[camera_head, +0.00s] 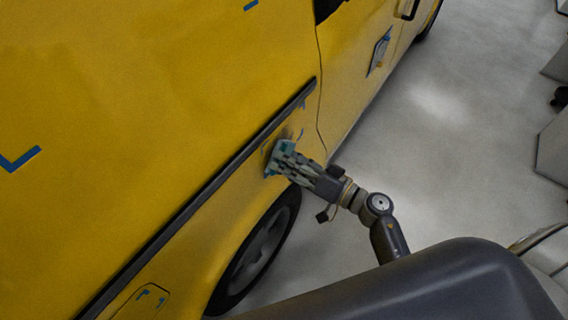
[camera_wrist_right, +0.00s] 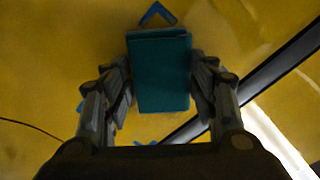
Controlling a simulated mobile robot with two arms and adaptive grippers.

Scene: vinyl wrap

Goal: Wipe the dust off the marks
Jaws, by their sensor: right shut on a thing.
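My right gripper (camera_head: 283,160) is at the yellow van's side (camera_head: 150,100), just above the wheel arch. It is shut on a teal block-shaped wiper (camera_wrist_right: 160,72), held between both fingers in the right wrist view. The wiper also shows at the fingertips in the head view (camera_head: 273,158). It is at or very near the panel; contact cannot be told. A blue corner mark (camera_wrist_right: 157,13) shows just beyond the wiper in the wrist view, and another blue mark (camera_wrist_right: 146,143) shows partly below it. Dust is hard to make out. My left gripper is out of view.
A dark trim strip (camera_head: 200,200) runs along the van's side near the wiper. The wheel (camera_head: 262,250) is below my right gripper. More blue marks (camera_head: 20,160) are on the panel at left. The grey floor (camera_head: 440,150) at right is mostly clear.

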